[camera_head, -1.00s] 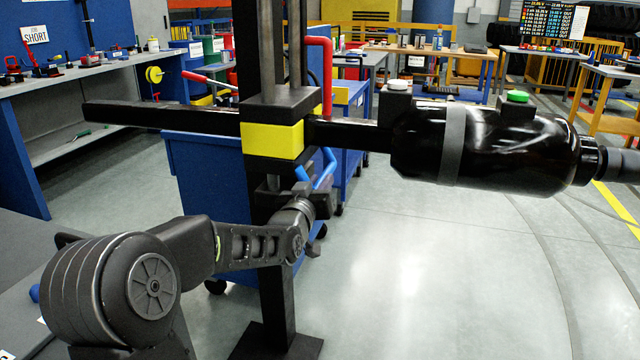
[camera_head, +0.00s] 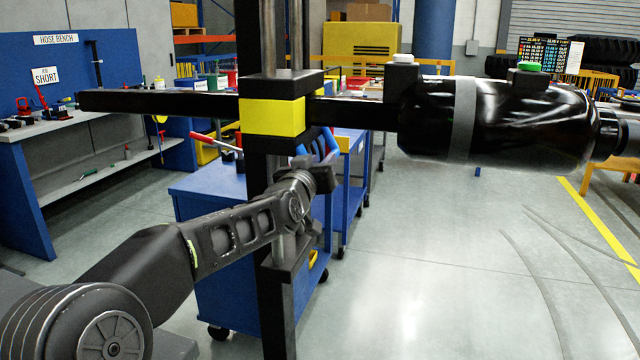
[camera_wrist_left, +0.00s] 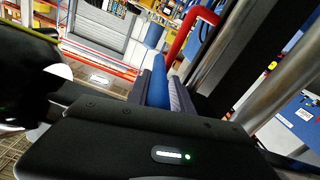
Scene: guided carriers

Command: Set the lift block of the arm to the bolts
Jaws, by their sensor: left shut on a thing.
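The yellow lift block (camera_head: 272,117) sits between black plates on upright steel guide rods (camera_head: 297,35). A black arm (camera_head: 160,104) runs level through it and carries a black cylinder (camera_head: 530,125) with a grey band on the right. My left gripper (camera_head: 318,170) is just below the block, shut on a blue handle (camera_head: 327,143). In the left wrist view the blue handle (camera_wrist_left: 157,88) lies between the fingers (camera_wrist_left: 172,98), with a red handle (camera_wrist_left: 190,32) beyond it. I cannot make out the bolts. My right gripper is not in view.
A blue cart (camera_head: 222,240) stands behind the post. The hose bench (camera_head: 50,128) is at the left. A white knob (camera_head: 403,58) and a green knob (camera_head: 530,67) sit on top of the cylinder. The floor (camera_head: 430,250) at the right is clear.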

